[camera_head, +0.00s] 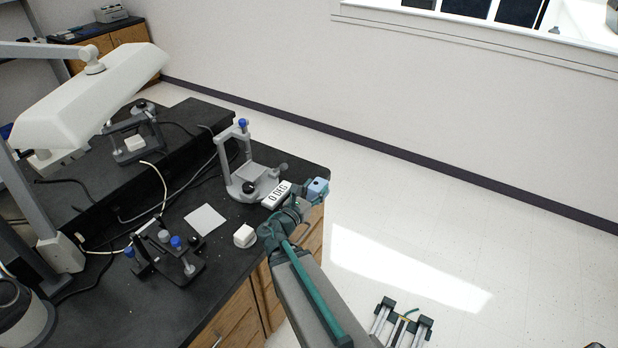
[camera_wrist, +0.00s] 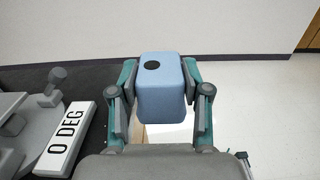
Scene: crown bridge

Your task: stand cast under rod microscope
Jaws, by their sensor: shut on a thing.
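My gripper (camera_head: 305,197) is shut on a light blue block (camera_head: 318,187), likely the cast. In the wrist view the block (camera_wrist: 162,92) sits upright between the two fingers, a black round spot on its top. It is held in the air by the bench's right edge, just right of a white "0 DEG" label block (camera_head: 276,195). A light grey stand with an upright post and blue knob (camera_head: 240,165) stands left of it, probably the rod microscope. Part of this stand (camera_wrist: 32,115) shows left of the label in the wrist view.
A large white lamp (camera_head: 90,97) overhangs the left side. Cables lie behind. Open floor is to the right.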

